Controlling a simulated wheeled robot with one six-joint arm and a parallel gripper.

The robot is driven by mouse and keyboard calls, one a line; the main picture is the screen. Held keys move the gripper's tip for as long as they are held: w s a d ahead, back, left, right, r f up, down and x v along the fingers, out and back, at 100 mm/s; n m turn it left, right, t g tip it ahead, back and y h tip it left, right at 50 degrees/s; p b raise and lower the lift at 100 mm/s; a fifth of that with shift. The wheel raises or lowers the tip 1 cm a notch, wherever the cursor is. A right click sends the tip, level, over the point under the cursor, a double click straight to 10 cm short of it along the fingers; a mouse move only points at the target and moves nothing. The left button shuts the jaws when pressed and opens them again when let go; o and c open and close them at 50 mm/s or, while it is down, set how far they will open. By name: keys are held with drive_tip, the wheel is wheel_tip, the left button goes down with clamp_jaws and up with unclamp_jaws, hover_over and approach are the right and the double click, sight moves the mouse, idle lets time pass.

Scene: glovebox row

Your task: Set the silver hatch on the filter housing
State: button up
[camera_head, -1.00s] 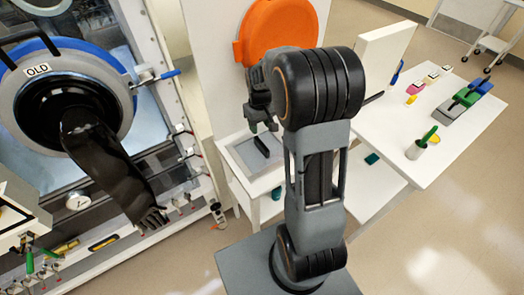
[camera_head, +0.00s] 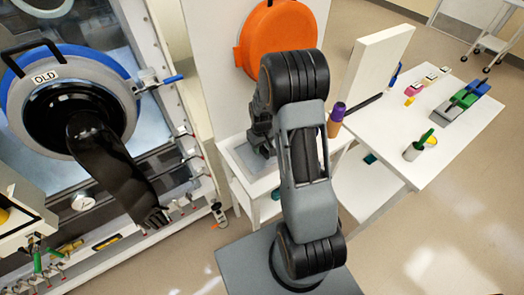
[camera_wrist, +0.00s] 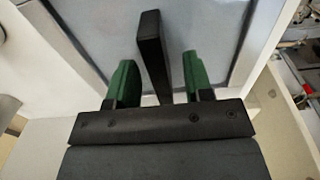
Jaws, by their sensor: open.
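The silver hatch is a flat grey panel (camera_wrist: 100,28) with an upright black bar handle (camera_wrist: 153,55), lying in a white frame. In the head view the panel (camera_head: 247,159) lies on a small white stand, partly hidden by my arm. My gripper (camera_wrist: 157,75) is open over the hatch, with one green finger on each side of the handle. Gaps show between the fingers and the handle, and it is not gripped. In the head view my arm hides the fingers. I cannot tell which fixture is the filter housing.
The glovebox front with a ring marked OLD (camera_head: 45,77) and a black glove (camera_head: 110,165) is at left. An orange disc (camera_head: 275,38) is on the white panel behind my arm. A purple bottle (camera_head: 336,118) stands beside my arm. The white table (camera_head: 455,135) at right holds small items.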

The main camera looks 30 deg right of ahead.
drive_tip(key=shift+c, duration=0.3)
clamp_jaws()
idle(0.3)
